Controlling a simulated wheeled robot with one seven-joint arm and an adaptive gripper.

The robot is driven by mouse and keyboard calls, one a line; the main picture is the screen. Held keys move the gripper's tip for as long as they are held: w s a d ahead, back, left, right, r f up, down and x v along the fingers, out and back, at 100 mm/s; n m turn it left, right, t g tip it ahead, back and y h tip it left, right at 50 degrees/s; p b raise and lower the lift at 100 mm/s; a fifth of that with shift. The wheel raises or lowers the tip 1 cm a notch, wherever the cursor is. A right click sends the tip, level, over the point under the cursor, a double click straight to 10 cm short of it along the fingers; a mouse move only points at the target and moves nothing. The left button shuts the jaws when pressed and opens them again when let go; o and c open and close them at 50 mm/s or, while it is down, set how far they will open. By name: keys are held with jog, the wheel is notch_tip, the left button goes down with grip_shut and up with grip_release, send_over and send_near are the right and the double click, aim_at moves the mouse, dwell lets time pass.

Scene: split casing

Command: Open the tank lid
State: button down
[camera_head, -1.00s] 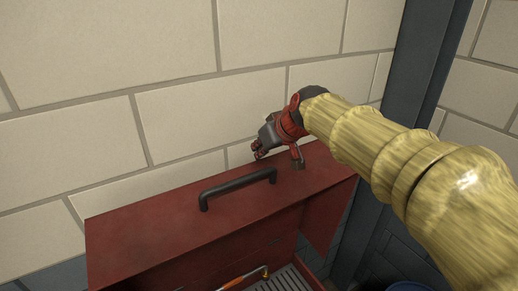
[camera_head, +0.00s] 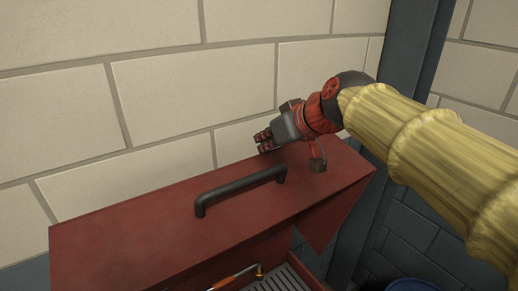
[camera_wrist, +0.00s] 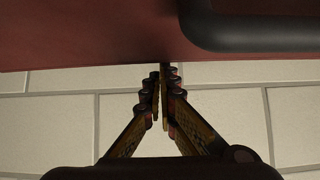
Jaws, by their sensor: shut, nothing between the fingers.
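A dark red box-like casing (camera_head: 120,245) stands against the wall, with a black bar handle (camera_head: 240,189) on its flat top. I cannot tell for sure whether this top is the tank lid. My gripper (camera_head: 262,142) is above the far edge of the top, behind the handle's right half and apart from it. In the wrist view my gripper (camera_wrist: 161,72) has its fingertips together with nothing between them. The black handle (camera_wrist: 260,32) is at upper right there, and the red top (camera_wrist: 85,35) fills the upper left.
A pale block wall (camera_head: 160,95) rises close behind the casing. A dark blue-grey post (camera_head: 412,65) stands at right. Below the front edge are a rod with an orange grip (camera_head: 235,279) and a grey slatted grate (camera_head: 283,280). A blue round rim (camera_head: 412,285) shows at bottom right.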

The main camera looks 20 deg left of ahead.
jog(key=shift+s+d+f+b, duration=0.3)
jog(key=shift+s+d+b, duration=0.2)
jog(key=shift+b, duration=0.3)
jog(key=shift+s+d+f+b, duration=0.25)
jog(key=shift+s+d+b, duration=0.25)
jog(key=shift+b, duration=0.3)
jog(key=shift+w, duration=0.1)
jog(key=shift+r+y, duration=0.1)
jog(key=shift+y, duration=0.2)
